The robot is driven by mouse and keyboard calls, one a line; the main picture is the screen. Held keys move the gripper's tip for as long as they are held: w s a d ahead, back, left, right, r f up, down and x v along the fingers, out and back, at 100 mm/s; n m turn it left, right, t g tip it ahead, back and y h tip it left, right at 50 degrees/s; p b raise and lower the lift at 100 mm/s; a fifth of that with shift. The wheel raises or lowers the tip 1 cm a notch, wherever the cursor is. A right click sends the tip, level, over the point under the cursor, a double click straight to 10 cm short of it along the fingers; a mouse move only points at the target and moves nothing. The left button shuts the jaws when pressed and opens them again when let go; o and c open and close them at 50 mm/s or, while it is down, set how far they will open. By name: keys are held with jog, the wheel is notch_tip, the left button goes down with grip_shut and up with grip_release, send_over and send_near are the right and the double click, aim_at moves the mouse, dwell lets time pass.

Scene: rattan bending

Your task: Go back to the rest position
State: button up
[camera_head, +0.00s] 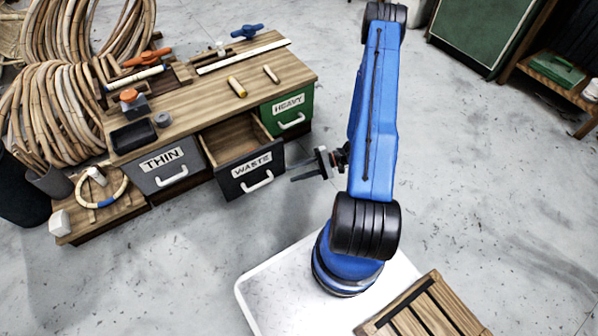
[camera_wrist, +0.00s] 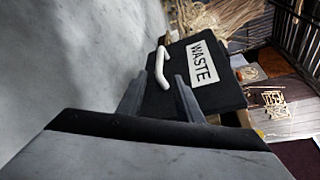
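My gripper (camera_head: 308,172) is in front of the cabinet, to the right of the black WASTE drawer (camera_head: 240,172). Its fingers point toward the drawer's white handle (camera_head: 257,185), with a gap between them in the head view. In the wrist view my gripper (camera_wrist: 159,76) has its two fingers apart with nothing between them, and the white handle (camera_wrist: 161,66) lies beyond. The WASTE drawer is pulled open and no object can be made out inside it. The blue arm stands over the white base, bent up and forward.
The grey THIN drawer (camera_head: 170,170) and green HEAVY drawer (camera_head: 290,110) look shut. The wooden worktop (camera_head: 205,105) holds short rattan pieces, clamps and a black tray. Rattan coils (camera_head: 62,110) stand at the left. A slatted wooden piece (camera_head: 425,310) is at the lower right.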

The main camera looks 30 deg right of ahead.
jog(key=shift+s+d+r, duration=0.15)
jog(key=shift+s+d, duration=0.05)
jog(key=shift+d, duration=0.4)
jog(key=s+a+r+n+g+h, duration=0.1)
jog(key=a+r+n+g+h, duration=0.25)
jog(key=r, duration=1.15)
jog(key=s+a+r+n+g+h, duration=0.1)
jog(key=a+r+n+g+h, duration=0.25)
jog(key=r, duration=1.15)
jog(key=s+r+n+t+h, duration=0.1)
jog(key=s+r+t+h, duration=0.2)
jog(key=s+r, duration=0.5)
jog(key=s+a+r+n+t+h, duration=0.1)
jog(key=s+r+t+h, duration=0.3)
jog(key=s+r, duration=0.4)
notch_tip(320, 180, up, 5)
jog(key=shift+a+r+n+h, duration=0.1)
jog(key=shift+a+n+h, duration=0.25)
jog(key=shift+n, duration=0.25)
